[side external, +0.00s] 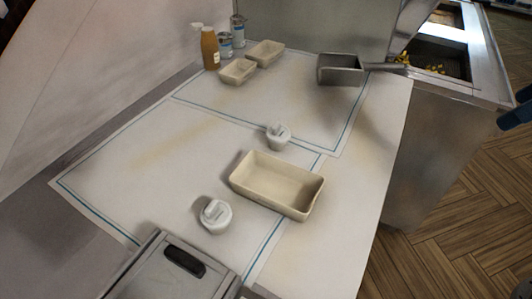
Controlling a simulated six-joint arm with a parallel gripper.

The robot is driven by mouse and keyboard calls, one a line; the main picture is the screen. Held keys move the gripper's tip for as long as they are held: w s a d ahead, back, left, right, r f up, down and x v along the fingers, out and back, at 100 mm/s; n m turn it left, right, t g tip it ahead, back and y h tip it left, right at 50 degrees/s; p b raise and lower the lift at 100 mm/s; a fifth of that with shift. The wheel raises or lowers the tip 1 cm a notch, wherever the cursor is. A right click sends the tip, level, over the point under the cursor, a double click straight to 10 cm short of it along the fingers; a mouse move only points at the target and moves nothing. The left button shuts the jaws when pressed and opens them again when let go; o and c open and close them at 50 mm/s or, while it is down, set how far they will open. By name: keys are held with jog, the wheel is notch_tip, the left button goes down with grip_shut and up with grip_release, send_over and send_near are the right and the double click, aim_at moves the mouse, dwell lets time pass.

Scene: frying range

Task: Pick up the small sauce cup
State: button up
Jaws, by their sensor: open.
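Two white lidded cups stand upright on the white counter mat. One cup (278,138) is behind the large beige tray, close to its back edge, and looks the smaller in the picture. The other cup (214,216) is in front and to the left of that tray, nearer the camera, and looks larger. I cannot tell for sure whether their real sizes differ. Both have pale lids with a raised part on top. My gripper does not show in the side external view.
An empty beige tray (250,194) lies between the cups, towards the right. Two small beige trays (238,72) (265,53), an amber bottle (210,50) and cans (238,30) stand at the back. A metal scoop (340,70) lies back right.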

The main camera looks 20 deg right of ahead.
jog(key=w+a+r+n+g+y, duration=0.2)
jog(key=w+a+n, duration=0.3)
jog(key=w+a, duration=0.35)
jog(key=n+g, duration=0.5)
jog(key=n, duration=0.8)
send_over(217, 212)
jog(key=w+d, duration=0.2)
jog(key=d, duration=0.2)
notch_tip(217, 212, down, 12)
jog(key=shift+x, duration=4.4)
jog(key=shift+f, duration=0.15)
jog(key=shift+t, duration=0.3)
jog(key=shift+x, duration=2.5)
jog(key=shift+d, duration=0.1)
jog(key=shift+c, duration=0.3)
jog(key=c, duration=1)
